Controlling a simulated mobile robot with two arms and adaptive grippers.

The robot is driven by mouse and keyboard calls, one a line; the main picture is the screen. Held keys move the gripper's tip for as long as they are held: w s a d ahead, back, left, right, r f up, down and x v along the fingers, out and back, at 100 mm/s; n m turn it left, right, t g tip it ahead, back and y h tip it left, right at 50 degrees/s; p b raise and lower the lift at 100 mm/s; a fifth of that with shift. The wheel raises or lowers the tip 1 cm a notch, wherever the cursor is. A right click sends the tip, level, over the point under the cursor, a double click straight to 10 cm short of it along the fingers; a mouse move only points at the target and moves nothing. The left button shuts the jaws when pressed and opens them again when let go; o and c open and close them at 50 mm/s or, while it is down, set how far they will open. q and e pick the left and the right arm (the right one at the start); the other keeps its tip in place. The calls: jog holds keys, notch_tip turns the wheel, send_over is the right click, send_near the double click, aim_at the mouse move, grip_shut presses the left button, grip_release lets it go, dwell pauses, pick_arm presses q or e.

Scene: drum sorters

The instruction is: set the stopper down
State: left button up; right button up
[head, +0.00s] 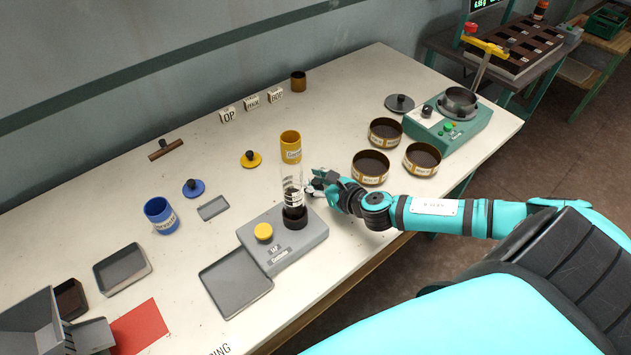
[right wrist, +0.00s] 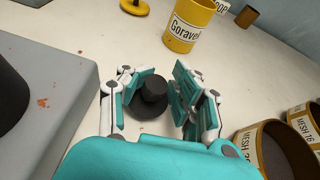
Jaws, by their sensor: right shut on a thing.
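My right gripper (head: 318,186) is over the table, just right of the clear cylinder (head: 293,180), which stands on the grey tapping device (head: 312,236). In the right wrist view my right gripper (right wrist: 153,88) has its fingers on both sides of a black stopper (right wrist: 149,108), with a round knob on a wider disc. The gripper is shut on it. The stopper is close above or on the white table; I cannot tell whether it touches. In the head view the stopper is mostly hidden by the fingers. My left gripper is not in view.
A yellow cup (head: 290,147) stands behind the gripper, and brown mesh sieves (head: 370,168) stand to its right. Yellow (head: 251,160) and blue (head: 193,188) knobbed lids, a blue cup (head: 160,215) and grey trays (head: 236,283) lie left.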

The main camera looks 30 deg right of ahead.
jog(key=shift+f, duration=0.2)
grip_shut()
jog(key=shift+f+b, duration=0.4)
jog(key=shift+f, duration=0.1)
jog(key=shift+s, duration=0.1)
jog(key=o, duration=1)
grip_release()
jog(key=shift+a+f, duration=0.15)
